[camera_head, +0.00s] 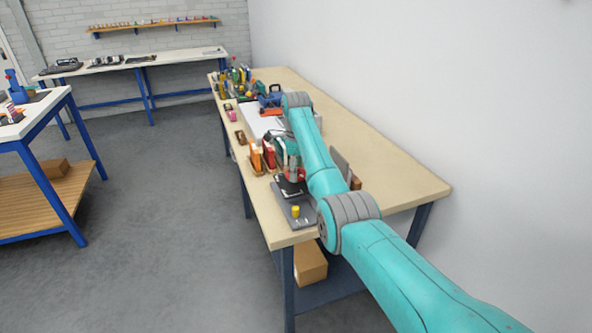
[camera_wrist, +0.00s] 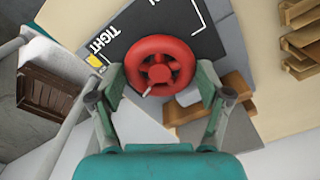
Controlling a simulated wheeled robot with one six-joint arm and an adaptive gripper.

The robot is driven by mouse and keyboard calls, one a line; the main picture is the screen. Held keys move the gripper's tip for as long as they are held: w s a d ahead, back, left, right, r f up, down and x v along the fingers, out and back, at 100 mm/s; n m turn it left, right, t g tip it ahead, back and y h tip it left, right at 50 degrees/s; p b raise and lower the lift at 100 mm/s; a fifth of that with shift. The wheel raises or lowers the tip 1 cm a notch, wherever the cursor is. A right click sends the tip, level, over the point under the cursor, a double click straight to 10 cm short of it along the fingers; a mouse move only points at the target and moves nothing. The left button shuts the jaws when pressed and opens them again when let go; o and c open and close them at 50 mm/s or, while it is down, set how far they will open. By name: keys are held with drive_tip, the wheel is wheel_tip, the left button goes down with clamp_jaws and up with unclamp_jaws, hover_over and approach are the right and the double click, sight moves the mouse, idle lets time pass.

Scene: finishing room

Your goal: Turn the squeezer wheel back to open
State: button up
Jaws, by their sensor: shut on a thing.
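The squeezer wheel is a red handwheel (camera_wrist: 160,66) with spokes and a small grey handle, seen from above in the wrist view. My gripper (camera_wrist: 158,92) has one finger on each side of the wheel's near part and is shut on it. Beneath the wheel lies a dark plate (camera_wrist: 205,38) with white lines and the word TIGHT, next to a yellow mark (camera_wrist: 97,61). The grey base plate (camera_head: 280,207) with a yellow knob (camera_head: 295,211) shows at the bench's near left edge.
Orange holders (camera_head: 256,157) stand left of my arm. A blue caddy (camera_head: 270,96) and several tools crowd the far end. A cardboard box (camera_head: 310,263) sits below the bench.

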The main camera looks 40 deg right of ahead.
drive_tip(key=n, duration=0.3)
drive_tip(key=shift+n, duration=0.4)
drive_tip(key=n, duration=0.4)
drive_tip(key=shift+n, duration=0.3)
drive_tip(key=n, duration=0.4)
drive_tip(key=shift+n, duration=0.3)
drive_tip(key=n, duration=0.3)
drive_tip(key=shift+n, duration=0.3)
drive_tip(key=n, duration=0.4)
drive_tip(key=shift+n, duration=0.3)
drive_tip(key=n, duration=0.8)
drive_tip(key=shift+n, duration=2.2)
